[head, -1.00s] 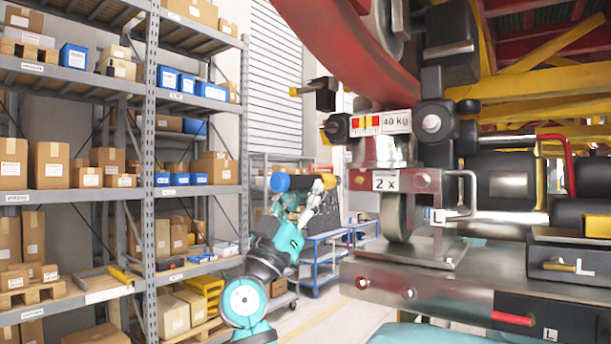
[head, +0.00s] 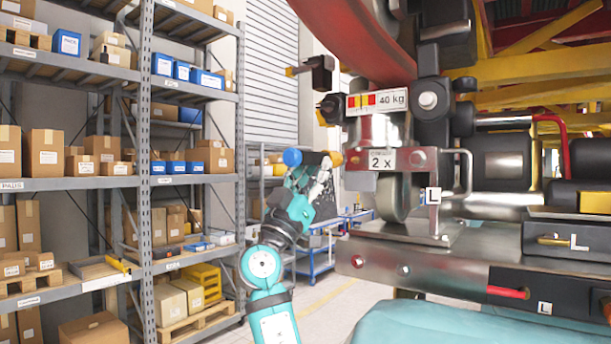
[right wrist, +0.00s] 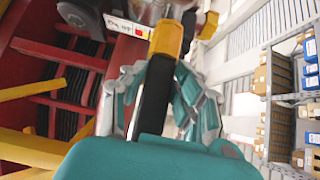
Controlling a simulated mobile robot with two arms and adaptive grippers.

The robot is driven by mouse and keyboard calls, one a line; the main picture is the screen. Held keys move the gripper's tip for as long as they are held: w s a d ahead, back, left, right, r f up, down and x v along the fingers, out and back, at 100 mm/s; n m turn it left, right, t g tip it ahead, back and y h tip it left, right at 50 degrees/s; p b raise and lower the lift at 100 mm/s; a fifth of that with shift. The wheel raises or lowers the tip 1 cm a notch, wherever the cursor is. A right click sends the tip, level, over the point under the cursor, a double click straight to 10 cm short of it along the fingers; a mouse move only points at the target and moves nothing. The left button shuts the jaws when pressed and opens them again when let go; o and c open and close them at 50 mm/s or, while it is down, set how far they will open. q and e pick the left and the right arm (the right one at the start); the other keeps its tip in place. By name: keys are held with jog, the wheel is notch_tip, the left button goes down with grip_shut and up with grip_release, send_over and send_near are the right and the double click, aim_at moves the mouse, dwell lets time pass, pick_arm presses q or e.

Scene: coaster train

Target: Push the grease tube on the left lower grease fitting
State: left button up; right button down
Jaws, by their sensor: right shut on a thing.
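My right gripper (head: 318,176) is in the middle of the head view, just left of the train's bogie. It is shut on a dark tube-like tool with a yellow end (head: 337,158), probably the grease tube. In the right wrist view the black tool (right wrist: 155,95) stands between the fingers, its yellow end (right wrist: 167,38) pointing at the train. A blue ball (head: 292,157) shows beside the gripper. Round red-centred spots (head: 357,261) show on the bogie's steel plate; I cannot tell which part is the left lower grease fitting. My left gripper is out of view.
The bogie with its wheel (head: 400,190) and "40 kg" label (head: 378,102) fills the right side. Black parts with yellow tips (head: 318,72) jut left above the gripper. Shelves (head: 145,170) with boxes stand at the left. Floor between is clear.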

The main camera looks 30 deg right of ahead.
jog(key=shift+w+d+b, duration=0.2)
jog(key=shift+w+d, duration=0.05)
jog(key=shift+d, duration=0.4)
jog(key=shift+w+d+b, duration=0.15)
jog(key=shift+w+d, duration=0.15)
jog(key=shift+d, duration=0.4)
jog(key=shift+w+d+b, duration=0.2)
jog(key=shift+w+d, duration=0.05)
jog(key=shift+d, duration=0.4)
jog(key=shift+r+b, duration=0.1)
jog(key=shift+b, duration=0.3)
jog(key=shift+w+d+b, duration=0.2)
jog(key=shift+d+b, duration=0.1)
jog(key=shift+d, duration=0.25)
dwell(0.5)
jog(key=shift+a, duration=0.1)
jog(key=shift+s+a+b, duration=0.25)
jog(key=shift+a+b, duration=0.15)
jog(key=shift+s+a+b, duration=0.35)
jog(key=shift+a, duration=0.55)
jog(key=shift+s+a+b, duration=0.35)
jog(key=shift+a, duration=0.5)
jog(key=shift+s+a+b, duration=0.35)
jog(key=shift+a, duration=0.55)
